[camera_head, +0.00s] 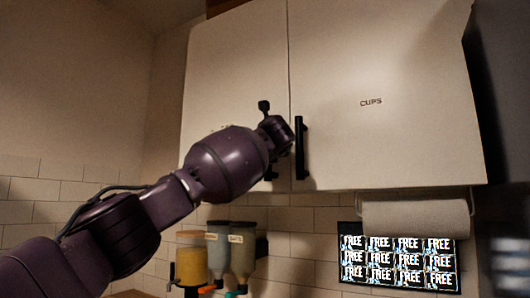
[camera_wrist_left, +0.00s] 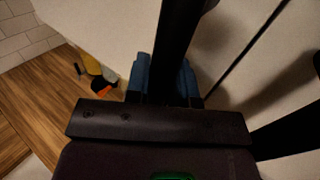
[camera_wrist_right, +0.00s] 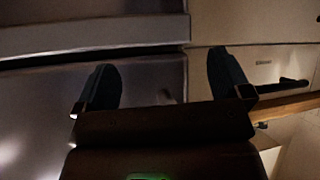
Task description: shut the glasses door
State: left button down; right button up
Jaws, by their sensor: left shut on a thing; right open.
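The glasses door (camera_head: 232,75) is the left door of the white wall cabinet; my arm hides part of it, and faint lettering on it is not readable. It looks about flush with the right door; I cannot tell whether a small gap remains. Its black bar handle (camera_head: 264,106) shows above and below my left gripper (camera_head: 275,138). In the left wrist view, the blue fingers of my left gripper (camera_wrist_left: 164,82) are shut around the dark handle (camera_wrist_left: 178,40). My right gripper (camera_wrist_right: 160,78) shows only in the right wrist view, open, with nothing between its fingers.
The right door (camera_head: 390,100), marked CUPS, has its own black handle (camera_head: 301,148) close beside my left gripper. Below are dispensers (camera_head: 218,252), a paper roll (camera_head: 415,218) and a FREE sign (camera_head: 398,262). A wooden counter (camera_wrist_left: 45,110) lies underneath.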

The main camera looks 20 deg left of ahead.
pick_arm(q)
jog(key=shift+r, duration=0.15)
jog(key=c, duration=1.4)
grip_release()
jog(key=o, duration=0.4)
jog(key=shift+w+d, duration=0.15)
jog(key=shift+w, duration=0.15)
jog(key=shift+o, duration=0.2)
jog(key=shift+s, duration=0.15)
jog(key=v, duration=1)
jog(key=shift+s, duration=0.3)
